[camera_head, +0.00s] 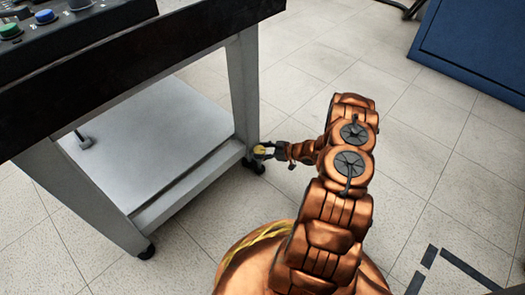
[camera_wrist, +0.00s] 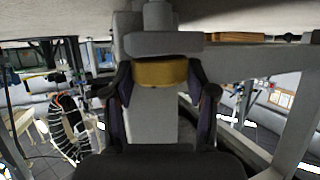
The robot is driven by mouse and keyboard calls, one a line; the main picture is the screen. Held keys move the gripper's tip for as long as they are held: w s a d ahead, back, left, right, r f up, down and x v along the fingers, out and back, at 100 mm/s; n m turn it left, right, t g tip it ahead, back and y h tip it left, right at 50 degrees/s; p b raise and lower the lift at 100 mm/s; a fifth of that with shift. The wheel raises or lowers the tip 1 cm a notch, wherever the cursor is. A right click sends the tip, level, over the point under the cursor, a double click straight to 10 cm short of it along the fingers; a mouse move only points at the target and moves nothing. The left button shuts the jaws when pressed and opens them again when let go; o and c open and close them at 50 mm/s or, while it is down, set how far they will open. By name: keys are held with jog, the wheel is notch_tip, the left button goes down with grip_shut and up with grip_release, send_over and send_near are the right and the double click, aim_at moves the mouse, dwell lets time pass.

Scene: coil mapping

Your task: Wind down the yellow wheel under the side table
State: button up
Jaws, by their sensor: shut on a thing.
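The side table (camera_head: 243,85) stands at the left in the head view, with grey legs, a grey lower shelf and a dark top. The yellow wheel (camera_head: 262,151) is at the foot of its right leg, just above a black caster. In the wrist view the yellow wheel (camera_wrist: 160,72) sits under a grey block of the table frame. My gripper (camera_head: 268,151) reaches it from the right, low to the floor. In the wrist view my gripper (camera_wrist: 160,88) has one finger on each side of the wheel and is shut on it. The wheel's far side is hidden.
A control panel with coloured buttons (camera_head: 45,17) lies on the table top. A blue cabinet (camera_head: 475,45) stands at the upper right. Black floor markings (camera_head: 465,268) are at the lower right. The tiled floor (camera_head: 310,65) between table and cabinet is clear.

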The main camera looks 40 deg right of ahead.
jog(key=shift+c, duration=1.3)
jog(key=shift+a+r+p, duration=0.1)
jog(key=shift+r+p, duration=0.05)
jog(key=shift+p, duration=0.3)
jog(key=m+h+p, duration=0.1)
jog(key=t+p, duration=0.1)
jog(key=shift+s+a+r+m+h+p, duration=0.1)
jog(key=shift+a+r+m+h+p, duration=0.1)
jog(key=shift+m+h+p, duration=0.2)
jog(key=m+h+p, duration=0.1)
jog(key=m+t+h+p, duration=0.1)
jog(key=p, duration=0.1)
jog(key=shift+a+h, duration=0.15)
jog(key=shift+h, duration=0.15)
jog(key=m+h, duration=0.1)
jog(key=m+h+p, duration=0.2)
jog(key=shift+a+f+m+h, duration=0.15)
jog(key=shift+f+m+h, duration=0.15)
jog(key=shift+h, duration=0.1)
jog(key=shift+m+h, duration=0.5)
jog(key=shift+h, duration=0.1)
jog(key=shift+m+h, duration=0.3)
